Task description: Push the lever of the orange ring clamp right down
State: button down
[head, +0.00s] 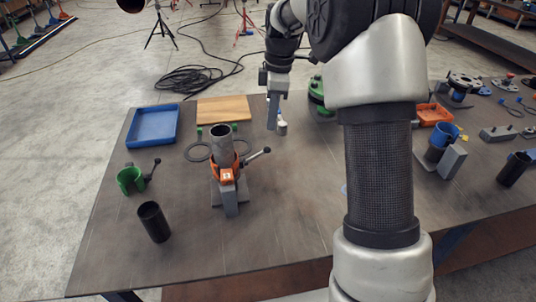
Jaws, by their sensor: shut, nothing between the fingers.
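The orange ring clamp (227,174) sits around an upright grey pipe (222,145) on a grey stand (230,200), left of the table's middle. Its lever (256,157) sticks out to the right and tilts upward, ending in a dark knob (266,150). My gripper (272,128) points down over the table, behind and to the right of the lever knob and apart from it. Its fingers are shut and hold nothing. The far side of the clamp is hidden by the pipe.
A green clamp (131,180) with its own lever and a black tube (154,222) stand to the left. A blue tray (152,125) and a wooden board (223,109) lie behind. A blue clamp (446,134) is at right. Table between orange clamp and my arm is clear.

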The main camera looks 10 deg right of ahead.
aim_at(269, 147)
jog(key=shift+d, duration=0.1)
jog(key=shift+f, duration=0.1)
jog(key=f+b, duration=0.3)
jog(key=f, duration=0.1)
jog(key=f+b, duration=0.2)
jog(key=f, duration=0.1)
jog(key=shift+a+b, duration=0.3)
jog(key=shift+a, duration=0.1)
